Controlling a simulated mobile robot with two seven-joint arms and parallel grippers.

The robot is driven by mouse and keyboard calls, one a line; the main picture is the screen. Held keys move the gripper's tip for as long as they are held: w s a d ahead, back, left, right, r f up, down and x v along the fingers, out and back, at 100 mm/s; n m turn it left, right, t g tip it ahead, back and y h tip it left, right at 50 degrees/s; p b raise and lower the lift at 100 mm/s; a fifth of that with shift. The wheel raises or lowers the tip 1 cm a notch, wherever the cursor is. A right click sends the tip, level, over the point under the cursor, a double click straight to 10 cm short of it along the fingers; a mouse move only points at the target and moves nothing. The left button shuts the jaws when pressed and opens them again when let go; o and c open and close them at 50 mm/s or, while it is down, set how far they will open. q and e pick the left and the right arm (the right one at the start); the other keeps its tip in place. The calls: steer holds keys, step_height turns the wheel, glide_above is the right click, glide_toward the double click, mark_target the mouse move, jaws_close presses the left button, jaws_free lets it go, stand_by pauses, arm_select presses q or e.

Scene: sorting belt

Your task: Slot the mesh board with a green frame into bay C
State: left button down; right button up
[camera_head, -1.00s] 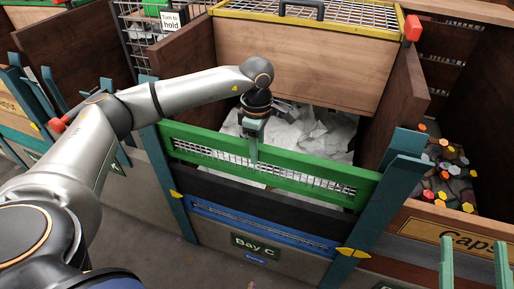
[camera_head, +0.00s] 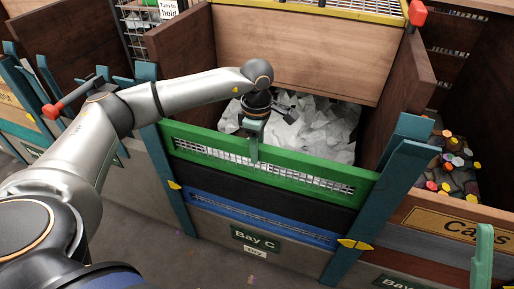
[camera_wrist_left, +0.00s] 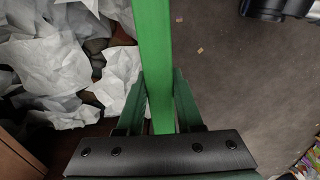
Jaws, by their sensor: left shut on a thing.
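The green-framed mesh board (camera_head: 310,178) spans the front of Bay C, between the teal posts at left (camera_head: 172,165) and right (camera_head: 400,160). It stands about level, above a black board (camera_head: 270,192) and a blue mesh board (camera_head: 262,224). My left gripper (camera_head: 254,150) is shut on the middle of its top rail. The left wrist view shows the green rail (camera_wrist_left: 153,60) between the two green fingers (camera_wrist_left: 162,115). How its ends sit in the posts is too small to tell. One green finger of what looks like my right gripper (camera_head: 483,255) shows at lower right.
Crumpled white paper (camera_head: 310,130) fills the bay behind the board. A wooden panel (camera_head: 300,50) stands behind it. The Bay C sign (camera_head: 255,239) is below. Coloured caps (camera_head: 455,165) lie in the bay at right. A red-knobbed part (camera_head: 52,111) is at left.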

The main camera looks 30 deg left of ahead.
stand_by(0.3)
arm_select(q)
steer(key=shift+f+b, duration=0.5)
steer(key=shift+f, duration=0.15)
steer(key=c, duration=0.8)
jaws_free()
steer(key=shift+r, duration=0.1)
steer(key=o, duration=0.3)
